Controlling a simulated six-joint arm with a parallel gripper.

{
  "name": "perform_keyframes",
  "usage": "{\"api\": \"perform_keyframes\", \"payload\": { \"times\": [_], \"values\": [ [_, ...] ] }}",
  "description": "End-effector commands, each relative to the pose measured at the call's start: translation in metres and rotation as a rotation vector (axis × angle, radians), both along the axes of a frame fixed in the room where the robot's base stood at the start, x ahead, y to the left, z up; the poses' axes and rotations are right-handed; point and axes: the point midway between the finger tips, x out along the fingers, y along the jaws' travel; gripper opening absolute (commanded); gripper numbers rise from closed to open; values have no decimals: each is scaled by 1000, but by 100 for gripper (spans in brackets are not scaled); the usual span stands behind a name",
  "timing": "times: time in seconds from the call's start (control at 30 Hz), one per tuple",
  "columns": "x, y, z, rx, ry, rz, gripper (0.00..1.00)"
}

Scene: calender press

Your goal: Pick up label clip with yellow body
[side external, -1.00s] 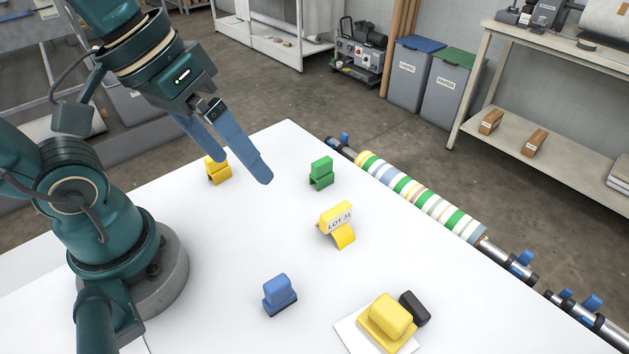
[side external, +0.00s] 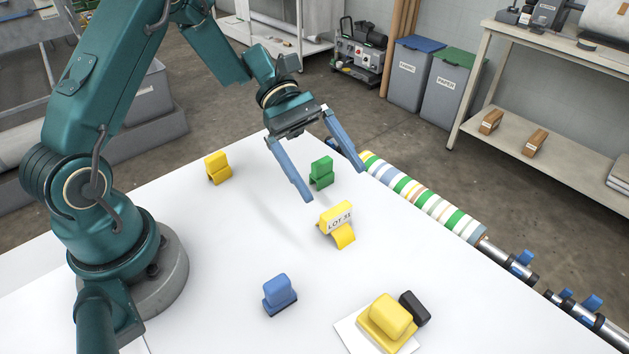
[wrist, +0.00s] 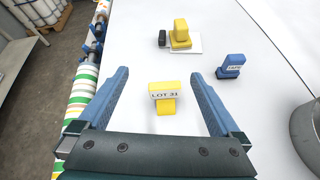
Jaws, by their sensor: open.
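The label clip with yellow body (side external: 338,223) stands on the white table and carries a white "LOT 31" label. In the wrist view the clip (wrist: 165,98) lies in the gap between the fingers, farther down on the table. My gripper (side external: 336,183) is open and empty, its two blue fingers spread wide above the table, behind the clip in the side view. In the wrist view my gripper (wrist: 160,80) shows a finger on either side of the clip, touching nothing.
A green clip (side external: 321,171) stands close to my fingers. A plain yellow clip (side external: 218,168), a blue block (side external: 279,295) and a yellow stamp-like block (side external: 387,322) beside a black piece (side external: 414,308) are also on the table (side external: 220,240). A striped roller (side external: 425,200) runs along the right edge.

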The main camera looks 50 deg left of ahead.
Motion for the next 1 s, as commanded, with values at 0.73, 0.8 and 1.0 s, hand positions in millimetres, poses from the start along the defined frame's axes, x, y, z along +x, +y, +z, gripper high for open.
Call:
{"api": "perform_keyframes", "payload": {
  "times": [0.73, 0.8, 1.0],
  "values": [
    [-8, -29, -60, -77, 152, 86, 100],
    [-8, -32, -61, -76, 151, 88, 100],
    [-8, -33, -62, -74, 150, 89, 100]
  ]
}}
